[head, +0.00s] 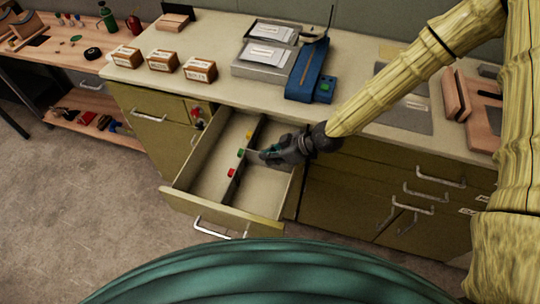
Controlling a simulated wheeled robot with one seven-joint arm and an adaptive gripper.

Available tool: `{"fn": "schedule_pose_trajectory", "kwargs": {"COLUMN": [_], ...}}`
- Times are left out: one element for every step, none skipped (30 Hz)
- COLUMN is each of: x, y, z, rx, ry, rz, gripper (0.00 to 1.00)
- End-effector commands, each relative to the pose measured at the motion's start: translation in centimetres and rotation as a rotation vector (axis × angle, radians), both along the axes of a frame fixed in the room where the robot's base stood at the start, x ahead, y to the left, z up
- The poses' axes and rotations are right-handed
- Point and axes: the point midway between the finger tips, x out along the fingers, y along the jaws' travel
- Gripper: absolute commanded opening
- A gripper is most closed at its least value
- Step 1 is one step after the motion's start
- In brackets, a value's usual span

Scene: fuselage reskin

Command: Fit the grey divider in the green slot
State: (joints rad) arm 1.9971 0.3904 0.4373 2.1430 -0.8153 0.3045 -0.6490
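An open drawer (208,180) holds a long dark strip (236,163) running front to back along its middle. Small coloured marks sit along the strip: yellow at the back, a green mark (240,152) in the middle and red nearer the front. My gripper (264,156) is inside the drawer's outline, just right of the green mark, pointing left. A thin pale grey edge (252,153) shows between the fingertips and the green mark; it may be the grey divider, mostly hidden by my gripper. I cannot tell whether the fingers are closed on it or whether it is seated.
The counter (215,92) above carries several labelled boxes, a grey case (264,62) and a blue tool (306,75). A workbench (75,52) stands at left. The drawer's left half is clear.

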Motion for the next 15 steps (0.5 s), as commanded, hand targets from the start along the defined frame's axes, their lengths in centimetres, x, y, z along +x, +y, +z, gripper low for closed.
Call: {"fn": "schedule_pose_trajectory", "kwargs": {"x": [0.00, 0.00, 0.01, 0.00, 0.00, 0.00, 0.01, 0.00, 0.01, 0.01, 0.01, 0.01, 0.01, 0.01, 0.01], "y": [0.00, 0.00, 0.00, 0.01, 0.01, 0.00, 0.00, 0.00, 0.00, 0.00, 0.00, 0.00, 0.00, 0.00, 0.00], "z": [-0.17, -0.23, -0.30, -0.35, -0.40, -0.48, -0.54, -0.59, -0.66, -0.72, -0.77, -0.86, -0.91, -0.97, -1.04], "rx": [0.000, 0.000, 0.000, 0.000, 0.000, 0.000, 0.000, 0.000, 0.000, 0.000, 0.000, 0.000, 0.000, 0.000, 0.000], "ry": [0.000, 0.000, 0.000, 0.000, 0.000, 0.000, 0.000, 0.000, 0.000, 0.000, 0.000, 0.000, 0.000, 0.000, 0.000], "rz": [0.000, 0.000, 0.000, 0.000, 0.000, 0.000, 0.000, 0.000, 0.000, 0.000, 0.000, 0.000, 0.000, 0.000, 0.000], "gripper": [0.00, 0.00, 0.00, 0.00, 0.00, 0.00, 0.00, 0.00, 0.00, 0.00, 0.00, 0.00, 0.00, 0.00, 0.00]}}
